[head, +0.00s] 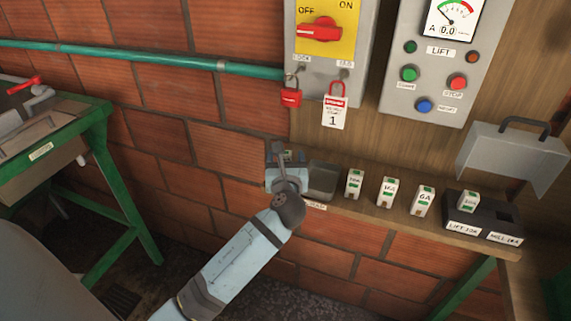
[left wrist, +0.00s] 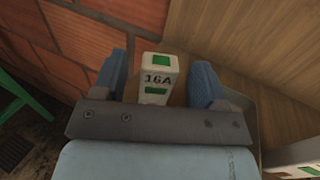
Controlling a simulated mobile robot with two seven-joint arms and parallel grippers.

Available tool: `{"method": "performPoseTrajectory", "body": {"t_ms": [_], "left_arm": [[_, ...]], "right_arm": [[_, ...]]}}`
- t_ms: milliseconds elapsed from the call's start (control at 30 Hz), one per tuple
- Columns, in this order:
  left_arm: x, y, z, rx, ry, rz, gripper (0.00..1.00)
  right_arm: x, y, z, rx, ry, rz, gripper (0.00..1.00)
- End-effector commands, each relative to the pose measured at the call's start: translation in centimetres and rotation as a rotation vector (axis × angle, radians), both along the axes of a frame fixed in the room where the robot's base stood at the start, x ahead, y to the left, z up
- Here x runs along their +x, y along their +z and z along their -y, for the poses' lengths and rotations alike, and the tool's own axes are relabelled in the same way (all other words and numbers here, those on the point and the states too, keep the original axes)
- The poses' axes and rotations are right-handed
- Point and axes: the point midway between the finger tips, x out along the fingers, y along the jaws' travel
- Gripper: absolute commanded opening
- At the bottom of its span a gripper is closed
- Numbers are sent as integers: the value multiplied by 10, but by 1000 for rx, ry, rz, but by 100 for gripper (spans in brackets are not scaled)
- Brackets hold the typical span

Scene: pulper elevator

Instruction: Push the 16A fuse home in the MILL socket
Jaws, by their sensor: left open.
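A white 16A fuse (left wrist: 158,80) with green marks stands between the open fingers of my left gripper (left wrist: 165,82), with a gap on each side. In the head view my left gripper (head: 287,158) is at the left end of the wooden shelf and mostly hides what is between its fingers. Another 16A fuse (head: 388,191) stands on the shelf to the right. The black fuse block (head: 480,228) is at the shelf's right end. Its MILL socket (head: 505,217) looks empty; the LIFT socket holds a fuse (head: 469,200). My right gripper is not in view.
A grey tray (head: 322,181) sits right beside my left gripper. A fuse with an unclear label (head: 355,183) and a 6A fuse (head: 423,200) flank the shelf's 16A fuse. A grey cover (head: 512,158) is raised above the block. A red padlock (head: 291,95) hangs above the gripper.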

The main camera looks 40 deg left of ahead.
Motion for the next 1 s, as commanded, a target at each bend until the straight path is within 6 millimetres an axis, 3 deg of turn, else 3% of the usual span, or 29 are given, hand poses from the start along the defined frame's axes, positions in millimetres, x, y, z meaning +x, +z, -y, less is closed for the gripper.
{"method": "performPoseTrajectory", "body": {"t_ms": [300, 567, 833, 1000], "left_arm": [[6, 0, -5, -1, 0, -1, 66], [6, 0, -5, -1, 0, -1, 11], [6, 2, -5, -1, 0, 1, 11], [6, 25, -5, -1, 0, 5, 11]], "right_arm": [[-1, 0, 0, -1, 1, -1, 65], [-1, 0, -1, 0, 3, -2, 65], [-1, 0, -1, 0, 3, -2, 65], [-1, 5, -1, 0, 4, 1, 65]]}}
